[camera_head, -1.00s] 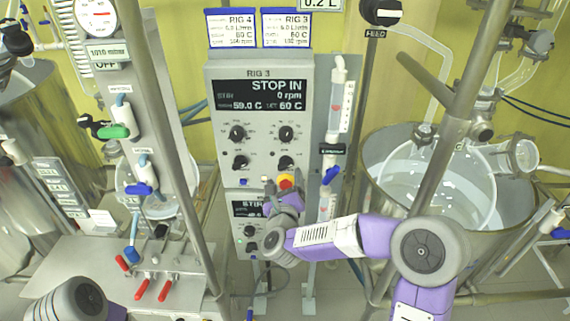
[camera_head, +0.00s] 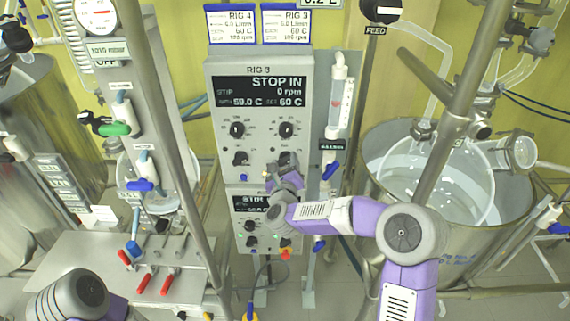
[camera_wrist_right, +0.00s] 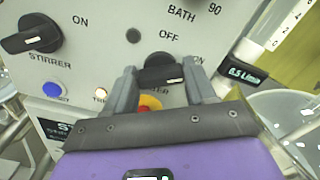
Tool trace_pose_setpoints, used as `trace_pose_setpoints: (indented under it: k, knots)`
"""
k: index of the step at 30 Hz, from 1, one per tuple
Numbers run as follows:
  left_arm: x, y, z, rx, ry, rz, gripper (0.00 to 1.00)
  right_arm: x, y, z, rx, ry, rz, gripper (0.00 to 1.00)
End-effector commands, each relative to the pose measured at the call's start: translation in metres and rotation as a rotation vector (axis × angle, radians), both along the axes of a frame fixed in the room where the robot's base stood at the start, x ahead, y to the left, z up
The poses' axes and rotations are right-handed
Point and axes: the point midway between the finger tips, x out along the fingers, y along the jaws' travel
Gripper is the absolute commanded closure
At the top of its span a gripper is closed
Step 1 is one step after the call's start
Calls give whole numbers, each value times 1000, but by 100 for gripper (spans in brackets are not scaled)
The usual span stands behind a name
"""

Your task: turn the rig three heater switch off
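The rig three control box (camera_head: 261,130) faces me, its display reading "STOP IN", 0 rpm, 59.0 C and set 60 C. Its heater switch (camera_head: 286,159), the black lower right knob, is partly covered by my right gripper (camera_head: 284,172). In the right wrist view, the heater switch (camera_wrist_right: 161,70) sits between the two fingers of my right gripper (camera_wrist_right: 160,78). The fingers are apart, one on each side of the knob; contact is unclear. The knob's white mark points right, below the "ON" label. My left gripper is out of view.
The stirrer switch (camera_wrist_right: 30,37) is left of the heater switch. A red and yellow button (camera_wrist_right: 149,103) is partly hidden behind my right gripper. A flow tube (camera_head: 339,105) stands close right of the box, and a glass vessel (camera_head: 440,185) farther right. A metal post (camera_head: 173,130) stands to the left.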

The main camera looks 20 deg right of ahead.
Motion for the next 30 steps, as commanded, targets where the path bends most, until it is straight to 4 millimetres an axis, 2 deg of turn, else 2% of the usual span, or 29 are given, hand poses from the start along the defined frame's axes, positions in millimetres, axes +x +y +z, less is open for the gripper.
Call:
trace_pose_setpoints:
  k: [1,5,17,30]
  knots:
    - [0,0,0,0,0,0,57,0,0,0,0,0,0,56]
    - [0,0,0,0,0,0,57,0,0,0,0,0,0,75]
    - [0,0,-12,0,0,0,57,0,1,-1,-82,20,0,75]
    - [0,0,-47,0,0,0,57,0,2,-3,-434,122,1,75]
